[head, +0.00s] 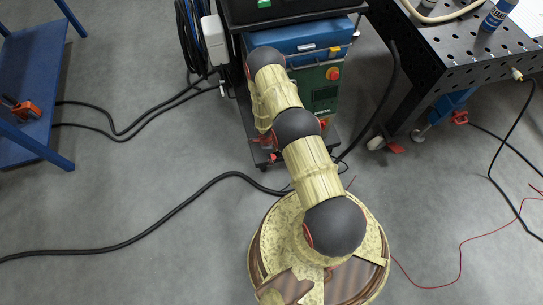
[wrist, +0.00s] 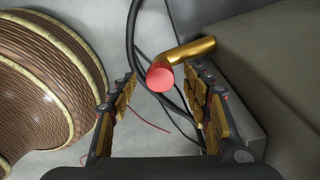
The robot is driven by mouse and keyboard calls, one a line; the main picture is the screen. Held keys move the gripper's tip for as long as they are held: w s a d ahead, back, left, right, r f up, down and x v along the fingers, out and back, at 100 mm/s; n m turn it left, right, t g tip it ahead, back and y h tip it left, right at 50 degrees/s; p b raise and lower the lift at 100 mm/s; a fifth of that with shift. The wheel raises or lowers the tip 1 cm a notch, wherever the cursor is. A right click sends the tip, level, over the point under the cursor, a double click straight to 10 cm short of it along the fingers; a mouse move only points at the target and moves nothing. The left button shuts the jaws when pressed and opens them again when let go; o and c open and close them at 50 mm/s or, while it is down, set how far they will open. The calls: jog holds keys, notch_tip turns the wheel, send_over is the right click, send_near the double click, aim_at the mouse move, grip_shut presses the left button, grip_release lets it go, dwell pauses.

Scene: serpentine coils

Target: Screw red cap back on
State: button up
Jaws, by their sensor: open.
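In the wrist view, a red round cap (wrist: 160,76) faces me at the end of a bent brass pipe (wrist: 190,50). I cannot tell whether it is screwed on fully. My gripper (wrist: 161,80) is open, its fingers on either side of the cap with clear gaps, touching neither side as far as I can see. In the head view, my arm reaches toward the green and blue machine (head: 318,90); my gripper is hidden there, and I cannot make out the cap.
A grey-brown box-like surface (wrist: 270,60) lies right of the pipe, close to the right finger. Black cables (wrist: 133,40) run behind it. A perforated table (head: 455,60) stands at the right, a blue cart (head: 32,75) at the left.

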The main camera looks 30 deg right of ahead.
notch_tip(320, 180, up, 17)
jog(key=a+p, duration=0.1)
jog(key=p, duration=0.5)
jog(key=shift+w+f+p, duration=0.2)
jog(key=shift+w+p, duration=0.15)
jog(key=shift+p, duration=0.05)
jog(key=shift+a, duration=0.1)
jog(key=shift+c, duration=0.3)
